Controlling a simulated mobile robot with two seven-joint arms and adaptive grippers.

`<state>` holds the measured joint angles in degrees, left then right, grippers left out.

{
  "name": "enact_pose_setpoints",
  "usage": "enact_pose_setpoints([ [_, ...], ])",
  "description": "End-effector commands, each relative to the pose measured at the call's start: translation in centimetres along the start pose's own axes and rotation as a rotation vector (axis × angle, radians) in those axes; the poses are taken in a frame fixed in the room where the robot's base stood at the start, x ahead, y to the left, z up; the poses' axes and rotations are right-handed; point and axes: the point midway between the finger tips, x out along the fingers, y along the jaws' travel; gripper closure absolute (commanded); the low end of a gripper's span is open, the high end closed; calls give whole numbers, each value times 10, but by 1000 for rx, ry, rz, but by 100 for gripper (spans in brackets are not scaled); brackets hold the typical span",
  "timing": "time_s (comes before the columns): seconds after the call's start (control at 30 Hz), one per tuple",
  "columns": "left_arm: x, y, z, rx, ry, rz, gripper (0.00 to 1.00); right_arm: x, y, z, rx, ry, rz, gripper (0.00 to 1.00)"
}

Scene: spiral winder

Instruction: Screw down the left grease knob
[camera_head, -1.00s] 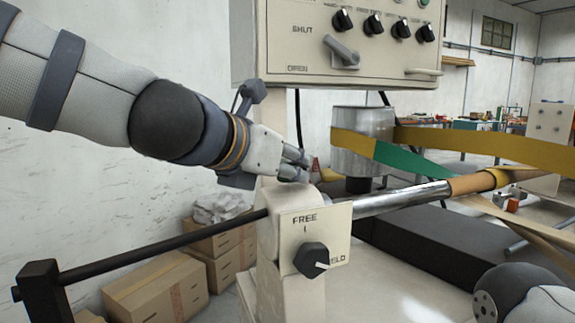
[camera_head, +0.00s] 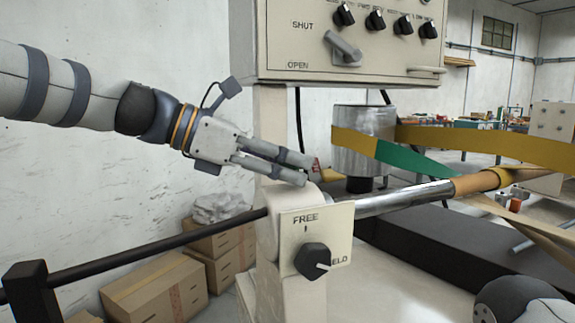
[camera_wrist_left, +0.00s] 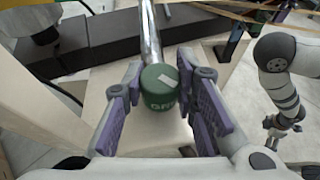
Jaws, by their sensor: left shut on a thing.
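The green grease knob (camera_wrist_left: 160,87), a short round cap with a pale label and partly readable lettering, sits upright between my left gripper's fingers in the left wrist view. My left gripper (camera_wrist_left: 160,85) is shut on it, one purple-padded finger on each side. In the head view my left gripper (camera_head: 306,172) reaches in from the left, fingers at the top of the cream post (camera_head: 270,215); the knob cannot be made out there. My right gripper (camera_wrist_left: 279,132) is small at the right of the left wrist view, and its opening cannot be told.
A dial plate (camera_head: 325,232) with a black dial (camera_head: 311,261) faces forward just below my left gripper. A control panel (camera_head: 345,50) overhangs above. A shiny roller (camera_head: 405,197) runs right from the post, and a black bar (camera_head: 165,240) runs left.

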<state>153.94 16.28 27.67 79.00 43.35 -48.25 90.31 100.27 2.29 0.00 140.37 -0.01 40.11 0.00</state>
Motion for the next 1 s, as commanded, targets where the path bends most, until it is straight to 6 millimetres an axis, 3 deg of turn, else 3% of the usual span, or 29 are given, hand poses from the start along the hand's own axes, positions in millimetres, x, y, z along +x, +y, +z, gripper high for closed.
enact_pose_setpoints([
  [0.4,4,3,-5,100,-1,-258,100,28,1,21,1,-92,4,2],
  [1.0,1,0,0,143,0,-348,100,36,1,27,0,-116,5,2],
])
